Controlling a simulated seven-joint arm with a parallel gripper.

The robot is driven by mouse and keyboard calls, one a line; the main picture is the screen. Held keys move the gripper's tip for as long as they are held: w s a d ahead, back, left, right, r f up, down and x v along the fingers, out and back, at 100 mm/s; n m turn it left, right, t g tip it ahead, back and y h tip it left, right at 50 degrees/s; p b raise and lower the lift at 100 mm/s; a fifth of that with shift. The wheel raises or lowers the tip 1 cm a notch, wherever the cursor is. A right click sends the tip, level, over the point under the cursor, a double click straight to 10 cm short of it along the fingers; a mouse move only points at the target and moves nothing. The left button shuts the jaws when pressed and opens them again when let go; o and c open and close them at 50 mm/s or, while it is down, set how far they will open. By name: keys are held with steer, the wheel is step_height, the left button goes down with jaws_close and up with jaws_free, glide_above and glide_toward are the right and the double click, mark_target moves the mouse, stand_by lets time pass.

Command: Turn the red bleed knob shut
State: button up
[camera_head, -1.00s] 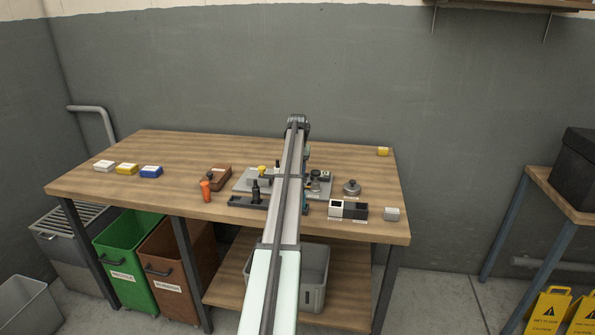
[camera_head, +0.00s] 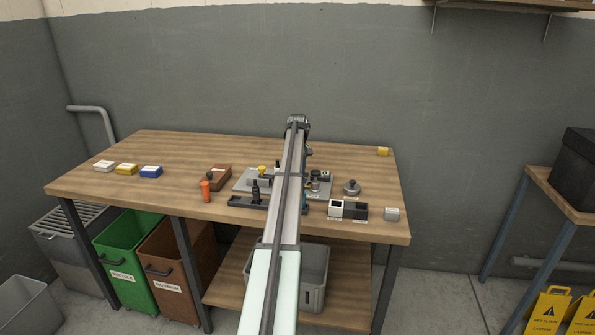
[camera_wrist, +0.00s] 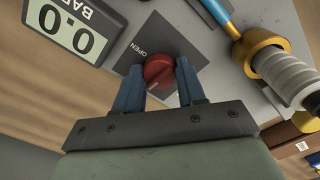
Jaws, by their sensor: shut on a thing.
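The red bleed knob (camera_wrist: 158,71) shows in the wrist view, round with a pale pointer line that points toward the lower left. It sits on a dark square plate marked OPEN (camera_wrist: 138,57). My gripper (camera_wrist: 160,82) has its two blue fingers closed on either side of the knob, holding it. In the head view my arm covers the knob and the gripper tips.
A gauge reading 0.0 BAR (camera_wrist: 68,30) stands beside the knob. A brass fitting with a ribbed grey hose end (camera_wrist: 280,70) and a blue-handled part (camera_wrist: 218,14) lie close on the other side. A grey panel (camera_head: 241,186) rests on the wooden workbench (camera_head: 170,192).

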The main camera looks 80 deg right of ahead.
steer(key=shift+n, duration=0.6)
steer(key=o, duration=1.1)
steer(key=shift+c, duration=0.2)
step_height(320, 180, up, 14)
steer(key=shift+f, duration=0.1)
stand_by(0.4)
